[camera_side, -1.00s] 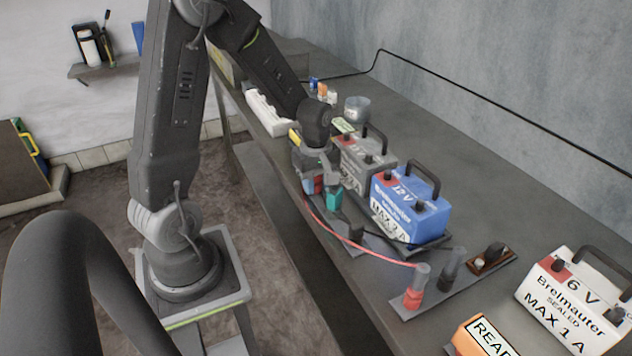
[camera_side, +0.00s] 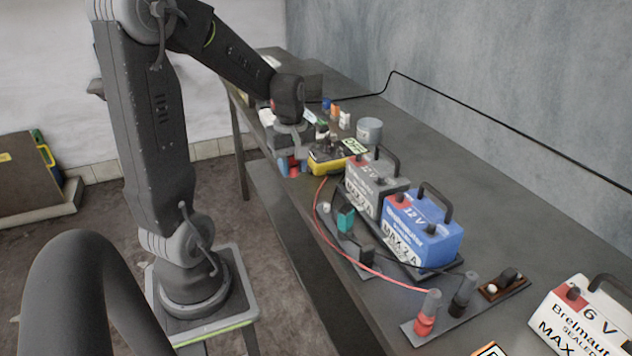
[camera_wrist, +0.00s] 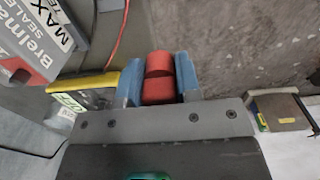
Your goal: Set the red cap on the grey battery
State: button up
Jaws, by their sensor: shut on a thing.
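My gripper (camera_side: 291,167) is over the near edge of the bench, toward its far end. Its blue fingers are shut on a red cap (camera_wrist: 158,78), clear in the wrist view and a small red patch in the side view (camera_side: 293,167). The grey battery (camera_side: 371,184) stands upright on the bench to the right of my gripper, apart from it, with a handle and a red patch on top. It also shows at the upper left of the wrist view (camera_wrist: 25,45), cut off by the frame.
A yellow box (camera_side: 326,164) sits between my gripper and the grey battery. A blue battery (camera_side: 422,231) stands close beside the grey one. A red wire (camera_side: 345,258) runs past their front to a clamp block. A teal block (camera_side: 346,219) and a round tin (camera_side: 369,131) are nearby.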

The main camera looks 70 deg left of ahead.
notch_tip(320, 180, up, 6)
jog(key=s+a, duration=0.2)
jog(key=shift+s, duration=0.3)
dwell(0.6)
jog(key=shift+a, duration=0.1)
jog(key=shift+m, duration=0.3)
jog(key=w+d, duration=0.1)
jog(key=w, duration=1.1)
jog(key=w+d, duration=0.1)
jog(key=w, duration=0.6)
jog(key=shift+d+r, duration=0.35)
jog(key=shift+w+d, duration=0.1)
jog(key=shift+w, duration=0.1)
